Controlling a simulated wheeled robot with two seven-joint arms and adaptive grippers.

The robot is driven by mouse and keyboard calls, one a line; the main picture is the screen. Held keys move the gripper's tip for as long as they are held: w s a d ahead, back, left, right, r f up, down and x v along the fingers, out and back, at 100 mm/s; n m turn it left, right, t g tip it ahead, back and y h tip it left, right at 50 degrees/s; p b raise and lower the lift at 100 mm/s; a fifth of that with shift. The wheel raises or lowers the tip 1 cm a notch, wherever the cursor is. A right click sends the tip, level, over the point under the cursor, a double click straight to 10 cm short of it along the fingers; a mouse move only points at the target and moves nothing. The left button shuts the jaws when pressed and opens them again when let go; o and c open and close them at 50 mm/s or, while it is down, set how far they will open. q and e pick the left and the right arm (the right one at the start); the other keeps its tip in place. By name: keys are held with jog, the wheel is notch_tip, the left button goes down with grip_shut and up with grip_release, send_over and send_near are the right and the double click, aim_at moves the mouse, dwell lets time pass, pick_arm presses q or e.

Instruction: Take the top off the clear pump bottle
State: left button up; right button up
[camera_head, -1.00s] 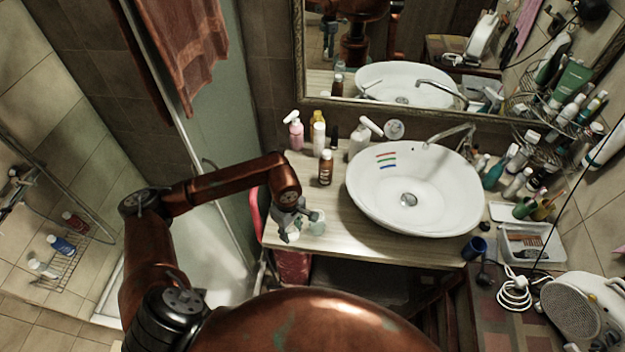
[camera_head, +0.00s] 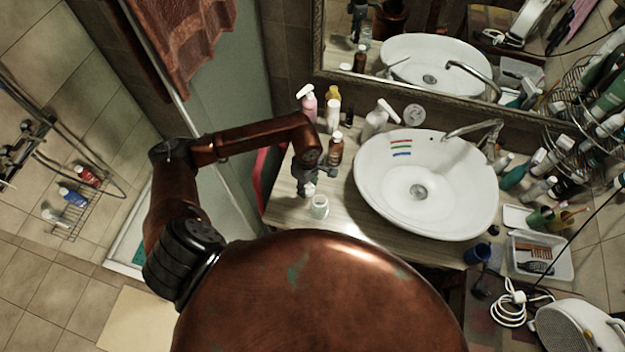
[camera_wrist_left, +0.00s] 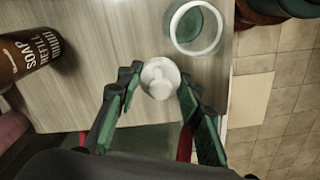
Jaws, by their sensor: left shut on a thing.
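The clear bottle (camera_head: 319,208) stands upright and open-topped on the wooden counter (camera_head: 285,212), near its front edge. In the left wrist view its round open rim (camera_wrist_left: 196,27) shows at the top, right of centre. My left gripper (camera_head: 308,189) is shut on the white pump top (camera_wrist_left: 160,78), which sits between its fingertips and is apart from the bottle. In the head view the top is just behind and left of the bottle, partly hidden by the fingers. I cannot tell whether it touches the counter. My right gripper is not in view.
A brown soap refill bottle (camera_head: 335,150) stands behind the gripper, with a pink pump bottle (camera_head: 309,106) and a white spray bottle (camera_head: 376,121) farther back. The white basin (camera_head: 425,190) is to the right. Bare counter lies left of the clear bottle.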

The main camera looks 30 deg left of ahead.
aim_at(309, 198)
pick_arm(q)
notch_tip(309, 198, down, 2)
jog(key=shift+d+f, duration=0.15)
jog(key=shift+w+f, duration=0.15)
jog(key=shift+f, duration=0.2)
notch_tip(309, 198, down, 3)
jog(key=shift+p, duration=0.55)
jog(key=shift+f, duration=0.3)
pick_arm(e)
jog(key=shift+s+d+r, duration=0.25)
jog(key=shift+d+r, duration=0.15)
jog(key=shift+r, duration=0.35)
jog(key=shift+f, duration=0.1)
